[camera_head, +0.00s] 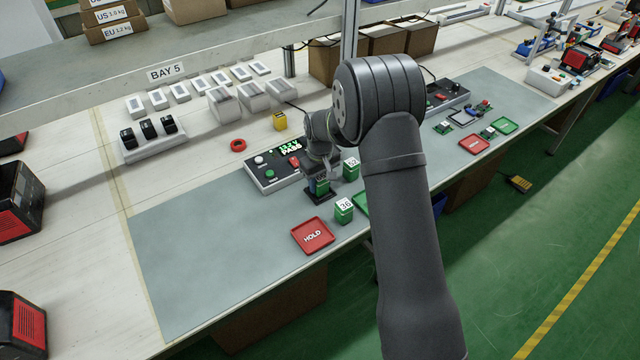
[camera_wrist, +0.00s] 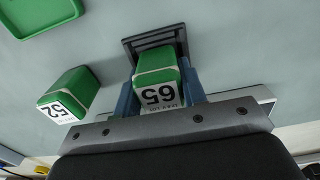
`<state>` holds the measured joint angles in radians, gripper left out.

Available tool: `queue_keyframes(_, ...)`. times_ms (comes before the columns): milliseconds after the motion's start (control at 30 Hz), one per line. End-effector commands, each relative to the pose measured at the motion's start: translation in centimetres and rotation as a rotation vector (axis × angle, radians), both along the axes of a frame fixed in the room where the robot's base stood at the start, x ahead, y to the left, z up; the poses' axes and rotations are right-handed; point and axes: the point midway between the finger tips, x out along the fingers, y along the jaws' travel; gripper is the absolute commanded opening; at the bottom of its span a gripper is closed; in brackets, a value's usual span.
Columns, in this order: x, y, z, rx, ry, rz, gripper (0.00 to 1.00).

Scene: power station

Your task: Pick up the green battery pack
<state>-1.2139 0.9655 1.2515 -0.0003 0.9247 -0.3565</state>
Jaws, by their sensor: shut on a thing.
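A green battery pack (camera_wrist: 158,62) with a white numbered label is between the two blue fingers of my gripper (camera_wrist: 160,88), which is shut on it. The pack is at a dark square holder (camera_wrist: 128,45); I cannot tell whether it sits fully in it or just above. In the head view my gripper (camera_head: 319,183) points down at this holder (camera_head: 320,198), in front of the tester, and mostly hides the pack. A second green pack (camera_wrist: 72,88), labelled 52, stands beside it, apart from my gripper. Another green pack (camera_head: 343,214), labelled 36, stands near the front.
The tester box (camera_head: 272,170) shows a green PASS display behind the holder. A red HOLD tray (camera_head: 313,236) lies at the front edge. A green tray (camera_head: 361,203) is partly hidden by my arm. A red ring (camera_head: 238,145) lies behind. The grey mat's left side is clear.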

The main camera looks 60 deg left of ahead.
Motion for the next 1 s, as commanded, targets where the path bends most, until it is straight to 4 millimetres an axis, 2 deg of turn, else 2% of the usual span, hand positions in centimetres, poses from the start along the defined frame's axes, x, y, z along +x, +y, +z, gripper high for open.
queue_keyframes(267,0.0,0.1,0.7,0.003,-0.001,0.0,0.1)
queue_keyframes(367,0.0,0.1,1.8,0.003,-0.001,0.0,0.1)
queue_keyframes(500,0.0,0.1,4.4,0.004,-0.001,0.0,0.1)
queue_keyframes(800,4.2,-5.5,8.3,0.003,-0.001,-0.005,0.1)
queue_keyframes(1000,6.2,-8.1,10.2,0.001,-0.001,-0.003,0.1)
